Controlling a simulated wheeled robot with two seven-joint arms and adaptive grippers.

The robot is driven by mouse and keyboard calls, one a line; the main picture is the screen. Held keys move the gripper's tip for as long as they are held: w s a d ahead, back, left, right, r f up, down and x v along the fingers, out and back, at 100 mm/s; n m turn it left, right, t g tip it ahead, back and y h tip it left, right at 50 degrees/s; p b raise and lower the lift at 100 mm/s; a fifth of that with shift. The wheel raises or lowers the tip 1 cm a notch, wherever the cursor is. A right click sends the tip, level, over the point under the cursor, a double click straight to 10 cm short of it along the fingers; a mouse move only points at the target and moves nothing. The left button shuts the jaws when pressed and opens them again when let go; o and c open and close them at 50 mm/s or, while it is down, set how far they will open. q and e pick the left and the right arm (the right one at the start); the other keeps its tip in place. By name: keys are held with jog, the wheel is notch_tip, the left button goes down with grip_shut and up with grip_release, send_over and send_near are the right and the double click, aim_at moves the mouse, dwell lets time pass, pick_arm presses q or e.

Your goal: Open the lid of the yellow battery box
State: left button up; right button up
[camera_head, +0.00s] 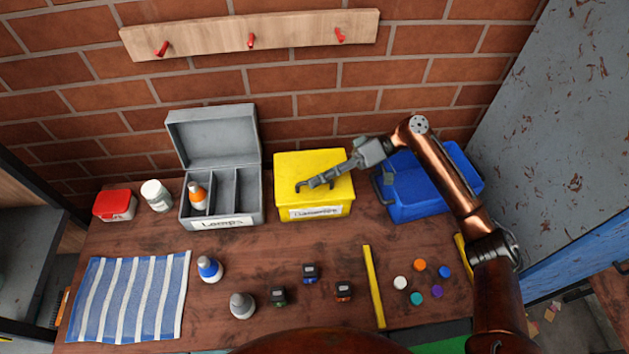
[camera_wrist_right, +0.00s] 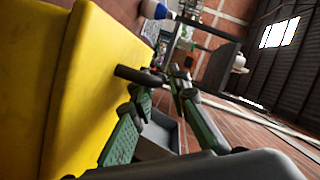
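The yellow battery box (camera_head: 285,169) stands at the back of the table against the brick wall, with a white label on its front. Its lid looks shut. In the right wrist view, its yellow surface (camera_wrist_right: 85,80) fills the left side. My left gripper is not in view.
A grey Lamps box (camera_head: 243,222) with a raised lid stands left of the yellow box. A blue bin (camera_head: 412,211) stands at its right, under my right arm. Bottles, small dark blocks and coloured discs lie in front. A striped cloth (camera_head: 130,298) lies front left.

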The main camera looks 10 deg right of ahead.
jog(key=shift+x, duration=0.8)
jog(key=shift+c, duration=0.3)
grip_shut()
jog(key=shift+d, duration=0.15)
